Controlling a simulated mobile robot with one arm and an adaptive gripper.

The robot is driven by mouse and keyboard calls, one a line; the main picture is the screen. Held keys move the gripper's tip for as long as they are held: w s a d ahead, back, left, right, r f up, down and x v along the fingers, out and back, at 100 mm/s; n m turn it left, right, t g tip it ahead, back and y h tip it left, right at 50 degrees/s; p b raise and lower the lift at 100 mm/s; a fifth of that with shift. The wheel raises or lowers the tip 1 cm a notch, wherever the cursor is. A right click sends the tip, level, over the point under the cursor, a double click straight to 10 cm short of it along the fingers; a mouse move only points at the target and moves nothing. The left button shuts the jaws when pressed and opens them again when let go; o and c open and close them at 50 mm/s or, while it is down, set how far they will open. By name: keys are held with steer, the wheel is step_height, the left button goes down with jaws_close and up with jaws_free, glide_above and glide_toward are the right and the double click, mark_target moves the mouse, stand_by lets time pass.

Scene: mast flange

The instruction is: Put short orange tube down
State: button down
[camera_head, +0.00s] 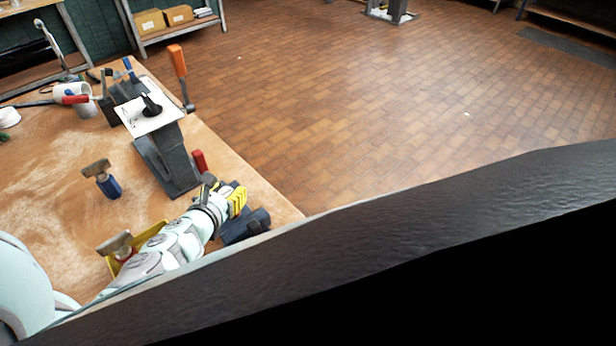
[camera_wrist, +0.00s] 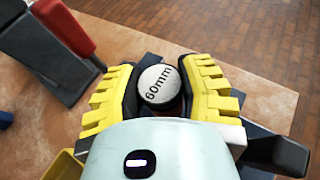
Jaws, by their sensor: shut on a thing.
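My gripper (camera_wrist: 160,88) has yellow ribbed fingers and is shut around a round object, the short orange tube (camera_wrist: 160,84), seen end-on in the wrist view. Its visible end is a pale grey disc with a dark rim, marked "60mm". The fingers and palm hide nearly all of its side. In the head view my gripper (camera_head: 238,202) is over the near right edge of the workbench, at a dark blue block (camera_head: 245,228). The tube cannot be made out there. I cannot tell whether it touches the block.
A grey stand with a white plate (camera_head: 150,118) is beside my gripper, with a red handle (camera_head: 199,160). An orange-handled lever (camera_head: 178,62) rises farther back. A blue tool (camera_head: 105,180) and a yellow tray (camera_head: 152,232) are on the wooden bench (camera_head: 60,165). Open floor lies right.

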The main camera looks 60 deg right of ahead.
steer(key=shift+f, duration=0.9)
steer(key=shift+f+b, duration=0.2)
steer(key=shift+b, duration=0.15)
steer(key=c, duration=0.6)
jaws_free()
steer(key=shift+r, duration=0.1)
steer(key=shift+r+p, duration=0.25)
steer(key=shift+p, duration=0.15)
steer(key=shift+s+a+b, duration=0.2)
steer(key=shift+a+b, duration=0.1)
steer(key=shift+a, duration=0.3)
steer(key=shift+b+v, duration=0.9)
steer(key=shift+v, duration=4.5)
